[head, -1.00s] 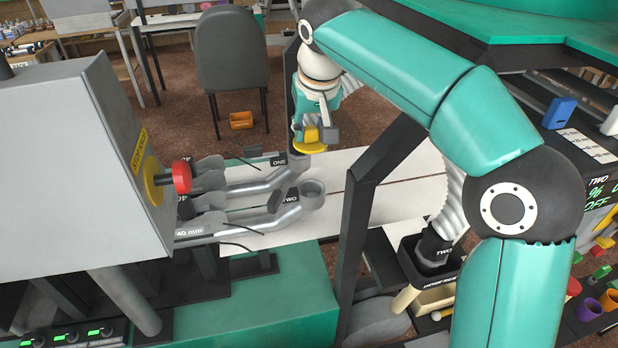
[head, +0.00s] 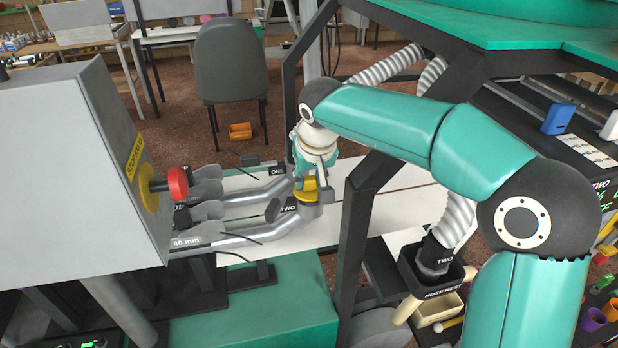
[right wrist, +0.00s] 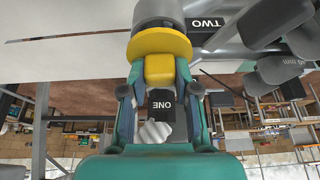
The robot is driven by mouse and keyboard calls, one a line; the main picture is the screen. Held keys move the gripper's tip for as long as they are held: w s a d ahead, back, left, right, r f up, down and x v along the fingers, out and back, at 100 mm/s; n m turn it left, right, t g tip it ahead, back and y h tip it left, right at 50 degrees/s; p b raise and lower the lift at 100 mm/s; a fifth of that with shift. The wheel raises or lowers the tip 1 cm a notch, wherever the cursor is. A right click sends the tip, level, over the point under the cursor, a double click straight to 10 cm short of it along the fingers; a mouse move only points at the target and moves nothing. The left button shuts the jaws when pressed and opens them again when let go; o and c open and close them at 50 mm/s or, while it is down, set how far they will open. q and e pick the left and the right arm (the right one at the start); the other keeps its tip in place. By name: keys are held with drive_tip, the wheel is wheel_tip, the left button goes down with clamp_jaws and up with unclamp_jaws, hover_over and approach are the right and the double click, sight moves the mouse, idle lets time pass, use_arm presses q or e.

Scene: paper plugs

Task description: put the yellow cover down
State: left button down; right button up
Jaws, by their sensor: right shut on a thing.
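The yellow cover (head: 308,195) is a round cap with a raised block grip; it also shows in the right wrist view (right wrist: 160,42). My right gripper (head: 318,184) is shut on the block grip, one finger on each side, as the right wrist view (right wrist: 159,72) shows. The cover sits at the upturned mouth of the grey pipe marked TWO (head: 270,232), whose end also shows in the right wrist view (right wrist: 160,12). They look touching, but I cannot tell if it is fully seated. My left gripper is out of view.
The pipe marked ONE (head: 246,192) runs close behind pipe TWO. A red knob (head: 177,183) juts from the grey machine (head: 70,170) on the left. A dark frame post (head: 352,240) stands just right of my gripper. A white bench (head: 400,205) lies beneath.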

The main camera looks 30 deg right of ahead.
drive_tip(key=shift+f+b, duration=0.55)
drive_tip(key=shift+f, duration=0.1)
drive_tip(key=o, duration=1)
drive_tip(key=shift+o, duration=0.2)
drive_tip(key=shift+r, duration=0.15)
drive_tip(key=shift+r+p, duration=0.25)
drive_tip(key=shift+p, duration=0.1)
drive_tip(key=v, duration=1.2)
drive_tip(key=shift+r+p, duration=0.3)
drive_tip(key=shift+p, duration=0.1)
